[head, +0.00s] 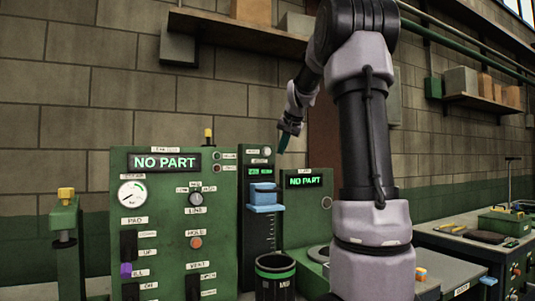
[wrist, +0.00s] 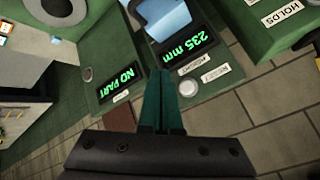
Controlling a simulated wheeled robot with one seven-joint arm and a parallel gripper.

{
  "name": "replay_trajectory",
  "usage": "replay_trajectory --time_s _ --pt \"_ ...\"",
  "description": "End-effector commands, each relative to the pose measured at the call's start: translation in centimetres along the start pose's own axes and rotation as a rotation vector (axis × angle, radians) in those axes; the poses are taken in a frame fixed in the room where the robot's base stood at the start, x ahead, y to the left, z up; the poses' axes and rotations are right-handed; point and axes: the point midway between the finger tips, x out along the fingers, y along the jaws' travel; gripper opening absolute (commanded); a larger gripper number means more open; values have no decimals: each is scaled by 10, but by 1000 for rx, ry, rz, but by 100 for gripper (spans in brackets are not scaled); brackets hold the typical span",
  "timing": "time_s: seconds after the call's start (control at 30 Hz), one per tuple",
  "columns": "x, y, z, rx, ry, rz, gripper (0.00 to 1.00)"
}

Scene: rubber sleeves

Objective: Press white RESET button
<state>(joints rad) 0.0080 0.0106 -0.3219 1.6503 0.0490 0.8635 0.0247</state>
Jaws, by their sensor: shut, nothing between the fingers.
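In the head view the white button (head: 267,151) is above a green display. My gripper (wrist: 162,74) has its teal fingers together and empty. In the wrist view the fingertips lie just left of the button, with no visible contact. In the head view my gripper (head: 284,146) hangs just right of the panel top; the exact gap to the button cannot be told.
The narrow panel has a display (wrist: 189,44) reading 235 mm and a blue block (head: 263,197). Green cabinets with NO PART displays (head: 164,162) (head: 304,181) flank it. A dark bin (head: 275,277) stands below. A shelf (head: 235,32) hangs on the brick wall above.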

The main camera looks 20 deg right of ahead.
Motion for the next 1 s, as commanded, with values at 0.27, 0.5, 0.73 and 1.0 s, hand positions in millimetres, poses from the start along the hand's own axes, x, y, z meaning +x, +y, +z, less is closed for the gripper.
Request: replay_trajectory --time_s 0.27,0.5,0.73,1.0 --pt "28 -19 -19 -1 0 2 0" --pt "47 -34 -34 0 0 0 0" --pt "55 -40 -40 0 0 0 0" --pt "56 -41 -40 0 0 0 0"
